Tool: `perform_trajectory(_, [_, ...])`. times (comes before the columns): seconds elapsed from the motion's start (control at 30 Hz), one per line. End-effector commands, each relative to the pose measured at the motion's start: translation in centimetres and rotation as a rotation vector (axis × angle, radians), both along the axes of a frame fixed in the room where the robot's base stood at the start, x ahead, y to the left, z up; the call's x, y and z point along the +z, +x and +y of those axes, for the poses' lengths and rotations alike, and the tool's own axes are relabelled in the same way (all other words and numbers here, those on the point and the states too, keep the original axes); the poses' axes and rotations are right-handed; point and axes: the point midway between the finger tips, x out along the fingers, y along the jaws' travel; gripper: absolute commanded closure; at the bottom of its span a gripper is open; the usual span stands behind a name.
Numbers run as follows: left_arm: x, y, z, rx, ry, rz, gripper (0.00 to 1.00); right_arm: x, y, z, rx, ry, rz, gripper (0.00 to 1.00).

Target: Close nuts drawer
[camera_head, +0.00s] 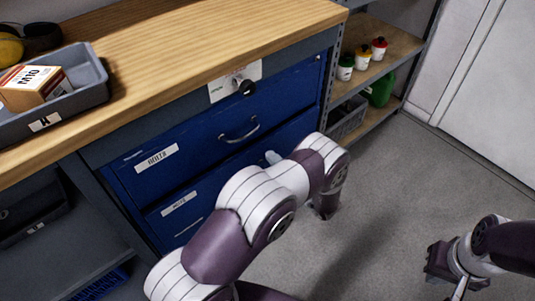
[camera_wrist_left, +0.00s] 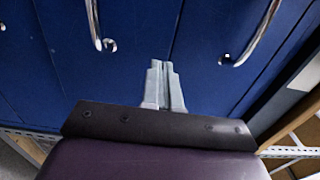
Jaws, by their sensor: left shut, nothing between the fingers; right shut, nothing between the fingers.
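The blue nuts drawer (camera_head: 212,186), with a white label, is below the bolts drawer (camera_head: 190,152) in the workbench. Its front looks about flush with the bolts drawer; I see no clear gap. In the head view my left arm hides its right part and handle. My left gripper (camera_head: 272,157) is just in front of the drawers, only its tip showing past the arm. In the left wrist view its fingers (camera_wrist_left: 165,86) are shut and empty, pointing at the blue fronts between two metal handles; contact cannot be told. My right gripper (camera_head: 456,288) is shut and empty, low at right.
The wooden worktop (camera_head: 200,50) carries a grey bin (camera_head: 85,97) with a box. A shelf (camera_head: 385,45) with small bottles and a green container (camera_head: 381,90) stands right of the bench. The floor (camera_head: 385,190) in front is clear.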

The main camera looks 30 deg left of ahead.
Motion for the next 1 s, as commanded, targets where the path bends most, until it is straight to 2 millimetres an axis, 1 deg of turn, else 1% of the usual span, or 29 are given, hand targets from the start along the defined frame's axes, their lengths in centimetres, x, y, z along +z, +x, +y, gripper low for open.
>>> perform_trajectory(0.03, [-0.2,0.3,0.8,0.003,0.000,-0.001,1.00,-0.4,0.0,0.0,0.000,0.000,0.000,1.00])
perform_trajectory(0.1, [-0.1,0.7,1.6,0.001,0.001,-0.001,1.00,-0.6,0.0,0.0,0.000,0.000,0.000,1.00])
perform_trajectory(0.2, [-0.1,1.0,2.5,0.000,0.001,-0.001,1.00,-0.7,0.0,0.0,0.000,0.000,0.000,1.00])
perform_trajectory(0.33, [0.0,1.2,2.9,0.000,0.000,-0.001,1.00,-0.8,0.0,0.0,0.000,0.000,0.000,1.00])
perform_trajectory(0.67, [0.0,1.3,3.1,0.000,-0.001,-0.002,1.00,-0.7,0.0,0.0,0.000,0.000,-0.001,1.00])
perform_trajectory(0.77, [0.0,1.7,3.9,0.001,-0.001,-0.003,1.00,-0.7,0.0,0.0,0.000,0.000,-0.001,1.00])
perform_trajectory(0.9, [0.0,2.4,5.7,0.002,-0.001,-0.003,1.00,-0.7,0.0,0.0,0.000,0.000,0.000,1.00])
perform_trajectory(1.0, [0.1,2.5,6.0,0.000,0.000,-0.003,1.00,-0.7,0.0,0.0,0.000,0.000,-0.001,1.00])
